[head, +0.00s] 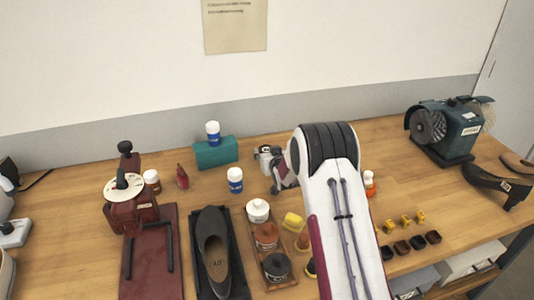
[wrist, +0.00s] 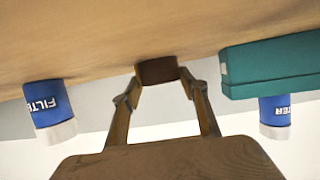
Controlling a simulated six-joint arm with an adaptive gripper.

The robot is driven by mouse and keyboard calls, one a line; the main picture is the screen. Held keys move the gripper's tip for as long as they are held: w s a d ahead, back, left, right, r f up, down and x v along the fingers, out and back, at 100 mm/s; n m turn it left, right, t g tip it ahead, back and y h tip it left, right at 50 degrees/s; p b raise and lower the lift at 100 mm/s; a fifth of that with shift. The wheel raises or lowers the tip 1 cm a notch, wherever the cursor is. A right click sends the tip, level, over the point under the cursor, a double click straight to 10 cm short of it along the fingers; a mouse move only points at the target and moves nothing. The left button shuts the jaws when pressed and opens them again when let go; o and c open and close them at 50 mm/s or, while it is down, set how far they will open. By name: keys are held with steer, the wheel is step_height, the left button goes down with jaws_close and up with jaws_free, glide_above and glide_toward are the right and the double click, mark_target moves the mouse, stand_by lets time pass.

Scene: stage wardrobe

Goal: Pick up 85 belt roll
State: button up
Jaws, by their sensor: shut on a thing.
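My gripper (wrist: 158,88) is shut on a small dark brown piece (wrist: 157,70) at its fingertips in the wrist view, which looks upside down. No number shows on the piece, so I cannot tell whether it is the 85 belt roll. It shows against the wooden table; whether it touches the wood is unclear. In the head view my gripper (head: 272,170) is partly hidden by my arm, and the held piece is not visible. Several dark brown pieces, perhaps rolls (head: 418,242), stand in a row right of my arm; their labels are unreadable.
A blue filter bottle (head: 235,180) stands left of my gripper. Another (head: 213,132) is at a teal box (head: 216,153) further back. Pots, a shoe sole (head: 213,255) and a red press (head: 130,210) crowd the left. A grinder (head: 447,132) stands back right.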

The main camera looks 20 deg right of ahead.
steer(key=shift+r, duration=0.15)
step_height(320, 180, up, 10)
stand_by(0.6)
